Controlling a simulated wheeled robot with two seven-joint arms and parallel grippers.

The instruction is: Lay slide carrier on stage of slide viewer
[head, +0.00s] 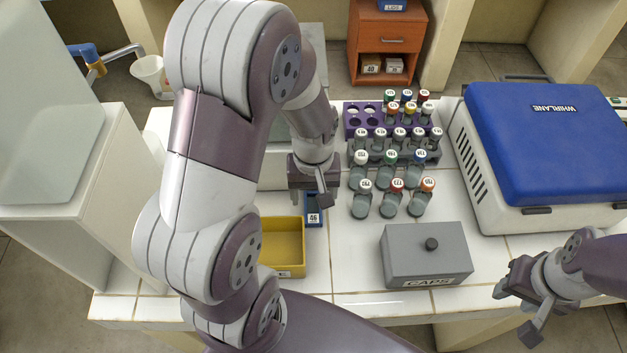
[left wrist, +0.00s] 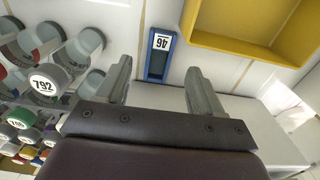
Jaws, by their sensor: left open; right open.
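The slide carrier, a small blue frame labelled 46 (head: 314,216), lies on the white tiled bench beside the yellow bin. My left gripper (head: 312,194) is open and empty just over its far end. In the left wrist view the carrier (left wrist: 157,64) lies in line with the gap between my left fingers (left wrist: 158,76), apart from both. A pale box-like body (head: 273,172), which may be the slide viewer, stands behind my left arm. Its stage cannot be made out. My right gripper (head: 517,306) is open and empty by the bench's front right.
The yellow bin (head: 283,270) is left of the carrier. Several capped vials (head: 390,180) and a purple rack (head: 354,122) stand to its right. A grey CAPS box (head: 426,258) sits in front, and a blue-lidded WHIRLANE machine (head: 545,140) at right.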

